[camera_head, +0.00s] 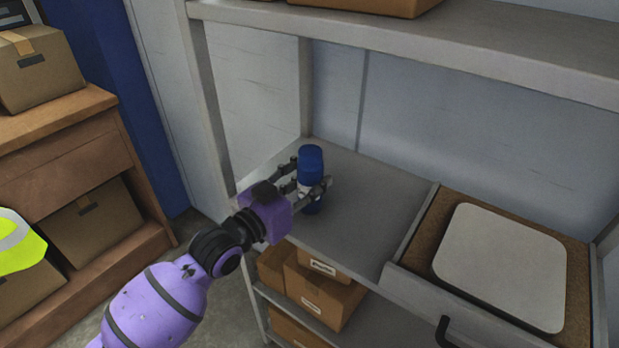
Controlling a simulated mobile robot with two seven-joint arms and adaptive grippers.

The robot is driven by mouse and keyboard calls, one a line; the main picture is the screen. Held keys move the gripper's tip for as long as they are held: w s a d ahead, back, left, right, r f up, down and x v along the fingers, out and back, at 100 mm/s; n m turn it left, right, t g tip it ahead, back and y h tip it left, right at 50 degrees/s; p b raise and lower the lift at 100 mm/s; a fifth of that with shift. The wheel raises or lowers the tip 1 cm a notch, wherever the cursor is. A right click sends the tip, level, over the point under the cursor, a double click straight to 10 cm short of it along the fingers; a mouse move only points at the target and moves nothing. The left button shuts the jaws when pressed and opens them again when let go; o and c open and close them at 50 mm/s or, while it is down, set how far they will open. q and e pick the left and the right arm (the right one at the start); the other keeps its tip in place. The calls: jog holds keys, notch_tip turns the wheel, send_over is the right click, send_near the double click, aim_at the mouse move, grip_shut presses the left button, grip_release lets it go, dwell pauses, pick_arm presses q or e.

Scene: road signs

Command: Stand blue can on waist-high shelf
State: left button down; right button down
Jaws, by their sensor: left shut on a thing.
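The blue can (311,161) is upright at the left part of the waist-high grey shelf (370,195), near its front left corner. My left gripper (309,184) reaches in from the left and is shut on the can, with fingers on both sides of its middle. The fingers hide part of the can's lower half. The can's base appears at or just above the shelf surface; I cannot tell whether it touches. My right gripper is not in view.
A grey tray (410,265) with a brown lining and a pale square panel (500,262) takes up the shelf's right side. An upper shelf (430,42) hangs above. A rack post (208,100) stands at left. Cardboard boxes (322,290) sit below. Shelf space right of the can is clear.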

pick_arm(q)
jog(key=shift+r, duration=0.2)
jog(key=shift+f, duration=0.2)
jog(key=c, duration=1)
grip_release()
jog(key=shift+r, duration=0.15)
jog(key=shift+b+v, duration=0.55)
jog(key=shift+v, duration=5.5)
